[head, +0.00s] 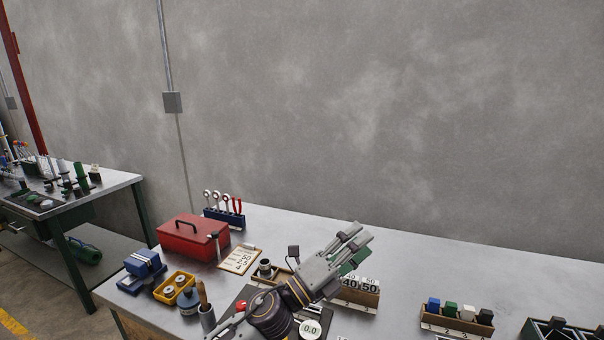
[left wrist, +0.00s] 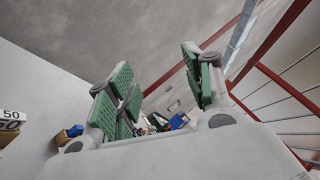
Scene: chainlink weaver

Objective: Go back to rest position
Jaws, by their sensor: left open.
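My left gripper (head: 352,245) is above the middle of the workbench (head: 470,262) in the head view, its fingers pointing up and to the right. In the left wrist view my left gripper (left wrist: 158,68) shows two grey fingers with green pads, spread apart with nothing held between them. My right gripper is in neither view. My left arm and gripper hide part of the bench and the things behind them.
A red toolbox (head: 193,238), a yellow bin (head: 174,287) and a clipboard (head: 240,260) stand left of the arm. A numbered block (head: 358,292) is close below the gripper. A rack of coloured blocks (head: 457,320) stands to the right. The bench's back right is clear.

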